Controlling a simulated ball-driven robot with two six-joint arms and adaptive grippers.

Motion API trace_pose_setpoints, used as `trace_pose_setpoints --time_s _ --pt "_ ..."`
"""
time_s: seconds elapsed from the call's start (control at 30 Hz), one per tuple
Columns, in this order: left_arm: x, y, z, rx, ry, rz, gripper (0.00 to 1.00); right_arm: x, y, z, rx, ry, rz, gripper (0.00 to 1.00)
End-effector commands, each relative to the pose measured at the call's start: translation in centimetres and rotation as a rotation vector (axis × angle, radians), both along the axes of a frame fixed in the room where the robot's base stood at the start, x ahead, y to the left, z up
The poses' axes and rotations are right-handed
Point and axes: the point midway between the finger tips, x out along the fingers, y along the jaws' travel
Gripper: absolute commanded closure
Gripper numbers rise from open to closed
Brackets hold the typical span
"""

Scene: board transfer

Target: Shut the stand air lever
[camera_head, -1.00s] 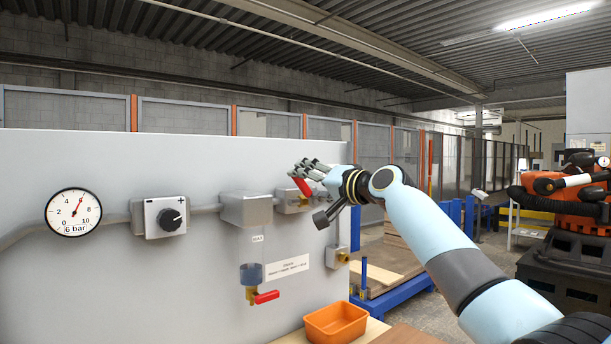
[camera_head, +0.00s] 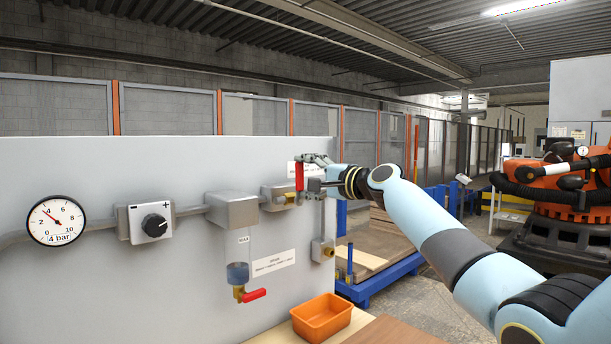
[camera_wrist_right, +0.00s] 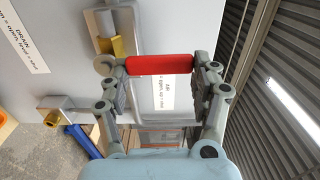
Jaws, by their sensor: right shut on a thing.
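The red air lever (camera_head: 299,177) stands upright on its valve at the right end of the pipe on the grey panel. My right gripper (camera_head: 308,174) is at the lever, its fingers closed around it. In the right wrist view the lever (camera_wrist_right: 160,65) spans between the two fingers of the gripper (camera_wrist_right: 157,72), with brass (camera_wrist_right: 122,46) behind it. The pressure gauge (camera_head: 56,220) at the left shows 4 bar. My left gripper is not in view.
A dark knob (camera_head: 154,225) and a grey box (camera_head: 232,211) sit along the pipe. A red drain lever (camera_head: 253,295) lies nearly level below a bowl. An orange bin (camera_head: 321,318) stands on the table. A blue-framed stand (camera_head: 385,281) and an orange robot are farther right.

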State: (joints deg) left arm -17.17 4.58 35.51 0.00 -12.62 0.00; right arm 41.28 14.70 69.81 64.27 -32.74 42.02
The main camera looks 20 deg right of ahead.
Motion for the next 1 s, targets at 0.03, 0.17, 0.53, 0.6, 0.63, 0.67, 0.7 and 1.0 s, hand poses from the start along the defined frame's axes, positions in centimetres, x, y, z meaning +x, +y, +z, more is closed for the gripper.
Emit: trace_pose_setpoints --time_s 0.03,0.17,0.53,0.6,0.63,0.67,0.7,1.0 --pt "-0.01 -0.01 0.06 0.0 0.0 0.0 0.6 0.03 -0.12 -0.01 0.006 0.003 -0.001 0.94" --pt "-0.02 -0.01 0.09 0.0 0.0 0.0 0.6 0.06 -0.18 -0.05 0.018 0.008 -0.002 0.94" --pt "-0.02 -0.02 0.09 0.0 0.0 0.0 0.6 0.06 -0.19 -0.08 0.023 0.009 -0.001 0.94" --pt "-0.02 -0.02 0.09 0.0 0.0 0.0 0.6 0.06 -0.19 -0.09 0.023 0.009 -0.001 0.28" --pt "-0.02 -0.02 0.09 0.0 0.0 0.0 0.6 0.06 -0.19 -0.09 0.023 0.009 -0.001 0.24" --pt "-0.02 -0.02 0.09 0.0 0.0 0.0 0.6 0.06 -0.18 -0.09 0.023 0.009 -0.001 0.2" --pt "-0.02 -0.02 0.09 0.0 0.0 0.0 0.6 0.06 -0.18 -0.09 0.022 0.009 -0.001 0.15" --pt "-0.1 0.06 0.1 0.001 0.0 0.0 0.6 0.02 -0.16 -0.07 0.022 0.008 -0.001 0.1"
